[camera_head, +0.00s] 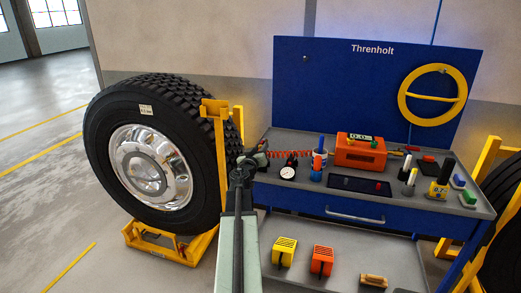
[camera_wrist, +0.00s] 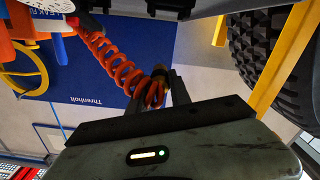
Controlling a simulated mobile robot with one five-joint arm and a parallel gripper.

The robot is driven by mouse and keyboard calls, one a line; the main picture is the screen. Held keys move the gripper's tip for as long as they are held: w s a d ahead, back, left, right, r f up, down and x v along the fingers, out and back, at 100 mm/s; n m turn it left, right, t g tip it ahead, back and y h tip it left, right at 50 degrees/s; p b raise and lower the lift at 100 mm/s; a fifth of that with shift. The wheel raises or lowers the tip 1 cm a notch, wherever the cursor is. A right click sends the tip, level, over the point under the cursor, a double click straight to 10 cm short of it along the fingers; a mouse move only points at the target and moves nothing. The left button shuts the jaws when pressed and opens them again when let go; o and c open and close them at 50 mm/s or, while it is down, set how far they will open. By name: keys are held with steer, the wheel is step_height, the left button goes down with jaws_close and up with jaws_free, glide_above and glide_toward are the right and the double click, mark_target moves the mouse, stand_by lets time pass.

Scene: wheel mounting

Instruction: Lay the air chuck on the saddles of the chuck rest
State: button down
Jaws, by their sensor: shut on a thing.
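My gripper (camera_head: 248,162) is at the left end of the workbench, in front of the tyre's right side. In the wrist view my gripper (camera_wrist: 157,92) is shut on the air chuck (camera_wrist: 160,73), a small dark piece with a brassy tint at the end of a red coiled hose (camera_wrist: 122,66). The hose (camera_head: 290,155) also shows in the head view, running right across the back of the bench top. The fingers and hose hide much of the chuck. I cannot make out the chuck rest or its saddles in either view.
A large tyre (camera_head: 103,125) stands left in a yellow stand (camera_head: 222,150). Orange and yellow blocks lie on the lower shelf.

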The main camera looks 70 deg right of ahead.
step_height(320, 180, down, 7)
steer(key=b, duration=0.7)
steer(key=shift+s+a+f, duration=0.1)
steer(key=shift+s+a, duration=0.05)
steer(key=shift+a, duration=0.15)
steer(key=c, duration=1.1)
jaws_free()
steer(key=shift+s+a+f, duration=0.1)
steer(key=shift+a+f+b, duration=0.1)
steer(key=shift+a+b, duration=0.2)
steer(key=a, duration=0.4)
steer(key=a+r+p, duration=0.1)
steer(key=a, duration=0.1)
steer(key=shift+a, duration=0.3)
